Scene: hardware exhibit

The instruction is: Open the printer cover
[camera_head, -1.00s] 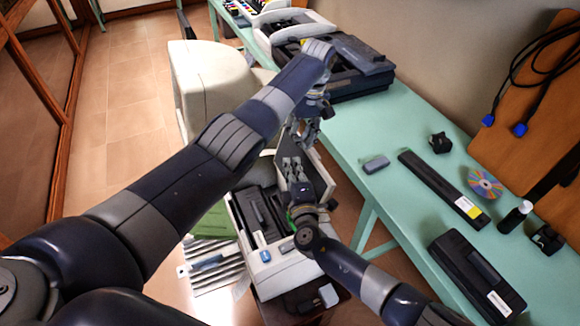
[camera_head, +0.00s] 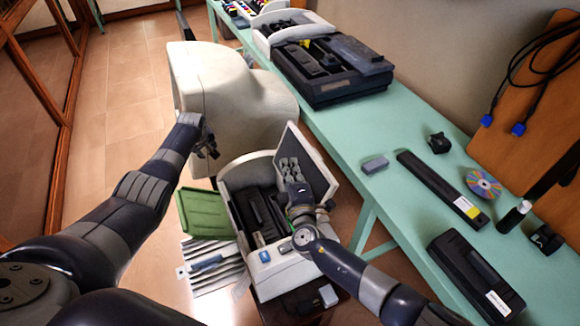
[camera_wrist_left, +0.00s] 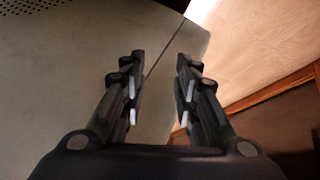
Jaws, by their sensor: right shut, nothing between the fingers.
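The white printer (camera_head: 287,272) sits low at the centre of the head view, with its dark interior exposed. Its cover (camera_head: 302,146) stands raised at the printer's right side, its grey inner face showing. My right gripper (camera_head: 289,168) is shut and empty, above the printer and in front of the cover's inner face; I cannot tell whether it touches. My left gripper (camera_head: 213,152) is to the left of the printer, near a large beige machine. In the left wrist view my left gripper (camera_wrist_left: 156,72) is open, its fingers apart with nothing between them.
The beige machine (camera_head: 225,90) stands behind the printer and fills much of the left wrist view. A green tray (camera_head: 204,213) lies left of the printer. The teal table (camera_head: 405,223) on the right holds a black device (camera_head: 330,90) and several small parts. Floor is open at left.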

